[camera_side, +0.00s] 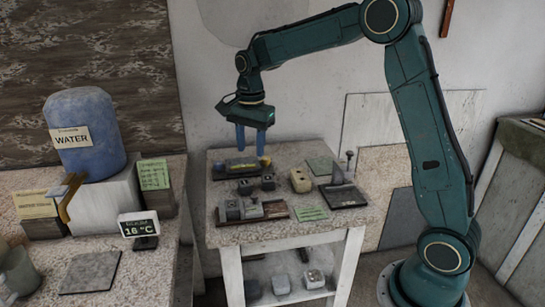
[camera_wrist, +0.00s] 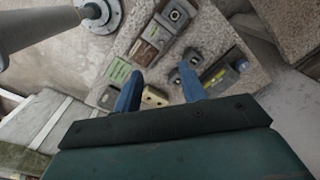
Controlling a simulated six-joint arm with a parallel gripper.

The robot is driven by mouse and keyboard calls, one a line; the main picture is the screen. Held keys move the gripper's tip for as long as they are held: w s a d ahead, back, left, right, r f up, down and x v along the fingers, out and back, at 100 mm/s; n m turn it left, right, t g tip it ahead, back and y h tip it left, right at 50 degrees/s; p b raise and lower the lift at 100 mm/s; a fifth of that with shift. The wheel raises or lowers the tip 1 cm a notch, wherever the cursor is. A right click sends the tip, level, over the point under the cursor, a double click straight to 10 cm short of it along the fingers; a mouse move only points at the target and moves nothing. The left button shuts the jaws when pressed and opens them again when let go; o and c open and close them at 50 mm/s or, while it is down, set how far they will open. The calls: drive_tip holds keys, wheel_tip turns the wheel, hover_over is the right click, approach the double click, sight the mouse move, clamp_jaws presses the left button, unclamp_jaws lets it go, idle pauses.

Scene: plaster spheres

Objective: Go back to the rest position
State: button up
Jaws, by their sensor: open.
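My gripper (camera_side: 251,140) hangs pointing down above the back of a small speckled-top table (camera_side: 228,232). Its two blue fingers are apart, with nothing between them. In the wrist view my gripper (camera_wrist: 160,96) also shows open and empty over the table top. A dark tray with a yellow item (camera_side: 241,166) lies below the fingers in the side view. The fingers look to be above it, but the exact gap is hard to tell. No sphere shows in the grip.
The table holds grey blocks (camera_side: 253,208), a cream block (camera_side: 300,180), a dark stand (camera_side: 343,194) and a green card (camera_side: 311,214). Left, a counter carries a blue water container (camera_side: 85,150) and a temperature display (camera_side: 139,229). Open air surrounds my gripper above the table.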

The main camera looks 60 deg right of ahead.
drive_tip(key=s+a+r+n+t, duration=0.1)
drive_tip(key=s+a+r+n, duration=0.25)
drive_tip(key=s+r, duration=0.35)
drive_tip(key=s+a+n+t, duration=0.1)
drive_tip(key=s+n+t, duration=0.1)
drive_tip(key=s+n, duration=0.4)
drive_tip(key=s+a+n+t, duration=0.2)
drive_tip(key=s+n, duration=0.5)
drive_tip(key=s, duration=0.9)
drive_tip(key=shift+a+f, duration=0.3)
drive_tip(key=shift+f, duration=0.15)
drive_tip(key=shift+w, duration=0.1)
